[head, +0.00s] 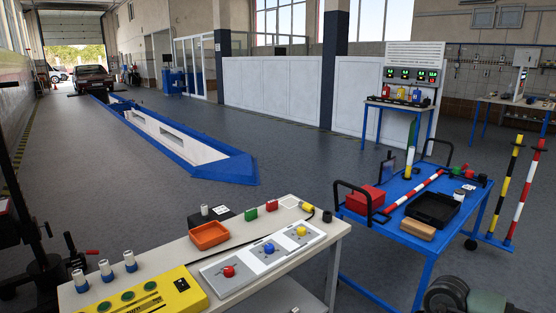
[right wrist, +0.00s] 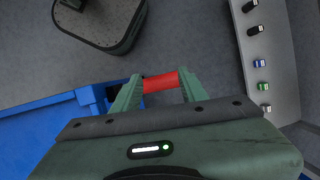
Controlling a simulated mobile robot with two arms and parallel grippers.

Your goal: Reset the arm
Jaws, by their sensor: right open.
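My right gripper (right wrist: 160,76) is open in the right wrist view, with its two green fingers apart. A red cylindrical piece (right wrist: 161,83) shows between the fingers; I cannot tell whether it lies between them or beyond them. In the head view, a green-grey body at the bottom right edge (head: 466,298) looks like part of my right arm; its fingertips cannot be made out there. My left gripper is not in view.
A white table (head: 335,232) holds a yellow panel, orange tray and button modules. A blue cart (head: 400,245) stands at right with a red box, black tray and striped bar. A blue-edged pit (head: 240,172) lies beyond. Grey floor (head: 110,215) is open at left.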

